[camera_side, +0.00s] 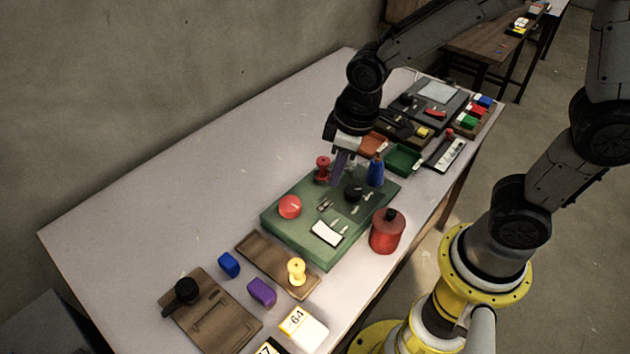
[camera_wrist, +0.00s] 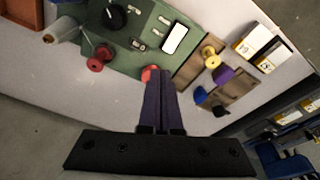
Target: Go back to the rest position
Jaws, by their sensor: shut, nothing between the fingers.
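My gripper (camera_side: 340,172) hangs over the far left part of the green board (camera_side: 270,228), near the red spool (camera_side: 322,170). Its two purple fingers are together and empty; they also show in the wrist view (camera_wrist: 158,76), pointing towards the red ball (camera_wrist: 149,71), which they partly cover. The red ball shows whole on the board in the side view (camera_side: 289,207). The green board also shows in the wrist view (camera_wrist: 148,22), with the red spool (camera_wrist: 96,64) left of my fingers. No cloth shows, and no rest position is marked in either view.
A blue bottle-shaped piece (camera_side: 376,171) and a black knob (camera_side: 353,190) stand near my gripper. A red can (camera_side: 387,234) is beside the board. Small blocks, a yellow spool (camera_side: 296,270) and wooden boards lie in front. The table's left side (camera_side: 160,190) is clear.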

